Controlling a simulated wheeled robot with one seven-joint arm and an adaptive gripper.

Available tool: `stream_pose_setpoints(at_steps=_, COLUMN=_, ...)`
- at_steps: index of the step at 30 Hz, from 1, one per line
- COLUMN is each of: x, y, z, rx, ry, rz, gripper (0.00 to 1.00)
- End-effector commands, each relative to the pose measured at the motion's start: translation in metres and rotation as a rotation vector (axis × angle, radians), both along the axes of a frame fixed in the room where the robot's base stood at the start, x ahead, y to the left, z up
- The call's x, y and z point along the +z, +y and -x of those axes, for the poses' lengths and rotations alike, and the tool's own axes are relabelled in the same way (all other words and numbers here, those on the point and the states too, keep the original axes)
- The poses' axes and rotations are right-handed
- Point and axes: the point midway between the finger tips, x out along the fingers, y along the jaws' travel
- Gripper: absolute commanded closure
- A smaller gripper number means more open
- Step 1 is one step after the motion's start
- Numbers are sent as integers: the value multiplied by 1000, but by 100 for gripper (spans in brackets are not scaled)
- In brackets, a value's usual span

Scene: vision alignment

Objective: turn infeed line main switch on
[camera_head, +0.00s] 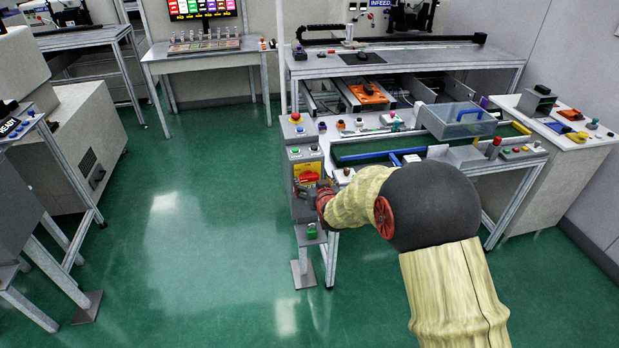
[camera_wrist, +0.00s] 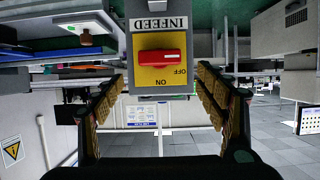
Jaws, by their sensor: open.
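The infeed main switch is a red rotary handle (camera_wrist: 161,56) on a yellow plate (camera_wrist: 145,82), under an INFEED label on a grey box. The wrist view shows it upside down, with the handle lying horizontal and the words OFF and ON on the plate. In the head view the yellow and red switch (camera_head: 307,173) is on the front of a grey post box. My gripper (camera_wrist: 160,76) is open, its fingers left and right of the plate in the wrist view, with nothing between them touching. In the head view my gripper (camera_head: 325,196) is just right of and below the switch, partly hidden by my arm.
A red emergency button (camera_head: 296,118) and START buttons sit above the switch on the post. The infeed table (camera_head: 350,176) with a clear bin (camera_head: 455,120) stands to the right. Green floor is free to the left.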

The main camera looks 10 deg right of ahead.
Motion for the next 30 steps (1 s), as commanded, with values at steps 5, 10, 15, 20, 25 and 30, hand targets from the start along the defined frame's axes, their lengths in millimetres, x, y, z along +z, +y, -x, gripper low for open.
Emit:
stream_pose_setpoints(at_steps=5, x=-15, y=0, z=-25, rx=0, ry=2, rz=0, gripper=27)
stream_pose_setpoints(at_steps=10, x=-23, y=0, z=-47, rx=0, ry=4, rz=0, gripper=27)
stream_pose_setpoints(at_steps=15, x=-27, y=0, z=-58, rx=0, ry=4, rz=0, gripper=27)
stream_pose_setpoints(at_steps=20, x=-27, y=0, z=-61, rx=0, ry=4, rz=0, gripper=27)
stream_pose_setpoints(at_steps=25, x=-27, y=0, z=-61, rx=0, ry=4, rz=0, gripper=27)
stream_pose_setpoints(at_steps=30, x=-27, y=0, z=-61, rx=0, ry=4, rz=0, gripper=37)
